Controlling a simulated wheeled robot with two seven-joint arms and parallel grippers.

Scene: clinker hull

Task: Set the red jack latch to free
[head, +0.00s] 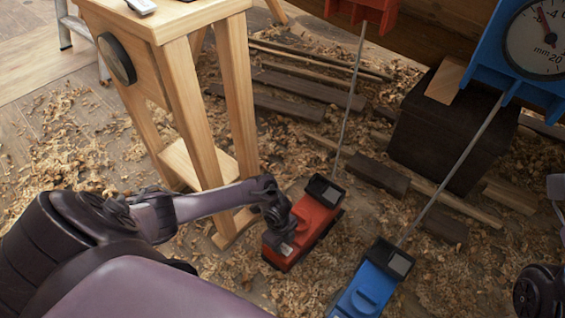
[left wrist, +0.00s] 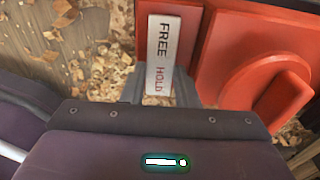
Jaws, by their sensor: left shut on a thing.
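The red jack (head: 308,225) stands on the floor among wood shavings. Its red body (left wrist: 235,55) and round knob (left wrist: 275,95) fill the right of the left wrist view. A white plate (left wrist: 160,50) on its side reads FREE in black and HOLD in red, FREE at the far end. My left gripper (head: 284,238) is down at the jack's near left side. In the left wrist view its fingers (left wrist: 157,92) are at the HOLD end, shut on the latch, which is mostly hidden by the gripper. My right gripper is not clearly in view.
A blue jack (head: 368,290) stands right of the red one. Thin rods rise from both jacks, the blue one's to a blue gauge (head: 540,40). A wooden stand (head: 185,90) is close behind my left arm. A dark block (head: 440,125) and planks (head: 300,85) lie behind.

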